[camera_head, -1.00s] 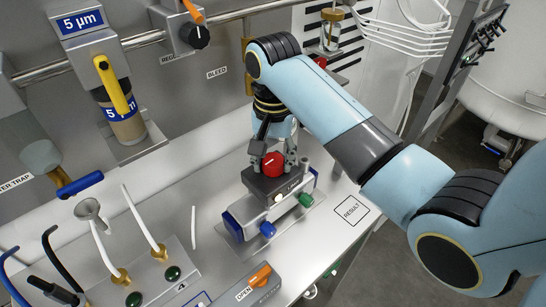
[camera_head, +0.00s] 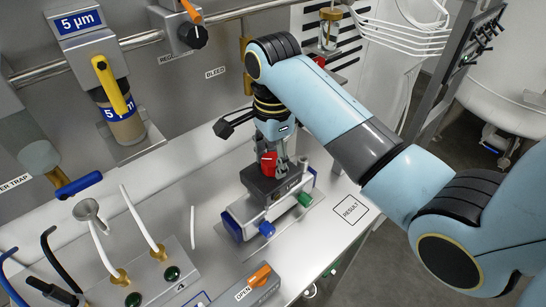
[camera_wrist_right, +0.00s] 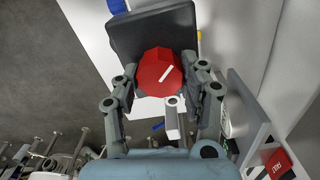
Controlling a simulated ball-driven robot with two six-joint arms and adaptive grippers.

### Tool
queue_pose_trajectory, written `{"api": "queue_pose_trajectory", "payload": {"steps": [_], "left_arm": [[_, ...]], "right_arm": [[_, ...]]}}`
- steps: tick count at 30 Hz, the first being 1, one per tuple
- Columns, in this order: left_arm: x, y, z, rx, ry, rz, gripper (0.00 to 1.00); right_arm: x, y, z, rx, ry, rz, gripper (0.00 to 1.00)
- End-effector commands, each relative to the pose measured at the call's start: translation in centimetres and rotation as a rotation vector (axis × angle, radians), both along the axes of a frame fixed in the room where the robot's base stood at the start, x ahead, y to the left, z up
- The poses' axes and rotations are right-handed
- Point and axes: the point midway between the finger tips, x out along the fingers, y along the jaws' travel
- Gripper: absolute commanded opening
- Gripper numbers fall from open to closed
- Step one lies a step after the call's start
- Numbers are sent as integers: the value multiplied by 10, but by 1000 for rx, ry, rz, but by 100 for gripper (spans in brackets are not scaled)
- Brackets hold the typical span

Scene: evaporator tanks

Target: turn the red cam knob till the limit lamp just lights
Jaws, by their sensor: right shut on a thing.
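The red cam knob (camera_head: 268,164) sits on a dark grey block (camera_head: 272,186) above a silver base with blue and green end parts. In the right wrist view the knob (camera_wrist_right: 158,72) shows its white pointer line slanting up to the right. My right gripper (camera_head: 278,160) comes down from above and is shut on the knob, with its grey fingers (camera_wrist_right: 152,100) on either side of it. The block's front carries a small label and a small round spot; I cannot tell whether this is the limit lamp or whether it is lit. My left gripper is out of view.
A square marked RESULT (camera_head: 350,209) lies right of the block. A box with an orange lever (camera_head: 260,275) marked OPEN stands in front. White tubes on brass fittings (camera_head: 162,252) and a funnel (camera_head: 88,209) stand to the left. The bench between is mostly clear.

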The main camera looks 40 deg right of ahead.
Motion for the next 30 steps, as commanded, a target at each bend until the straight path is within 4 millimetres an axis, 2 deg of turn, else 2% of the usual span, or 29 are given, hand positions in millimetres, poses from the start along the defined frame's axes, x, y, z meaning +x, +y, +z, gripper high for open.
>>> {"api": "queue_pose_trajectory", "payload": {"steps": [8, 22, 23, 28, 30], "left_arm": [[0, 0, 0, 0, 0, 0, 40], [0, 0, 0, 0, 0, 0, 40], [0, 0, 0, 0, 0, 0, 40], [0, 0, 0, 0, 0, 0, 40], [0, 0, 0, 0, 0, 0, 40]], "right_arm": [[0, 0, 1, -1, -2, -81, 11], [0, 0, 1, -1, -3, -94, 11], [0, 0, 1, -1, -3, -94, 44], [0, 0, 1, 0, -2, -93, 66], [0, 0, 0, 0, -1, -93, 67]]}}
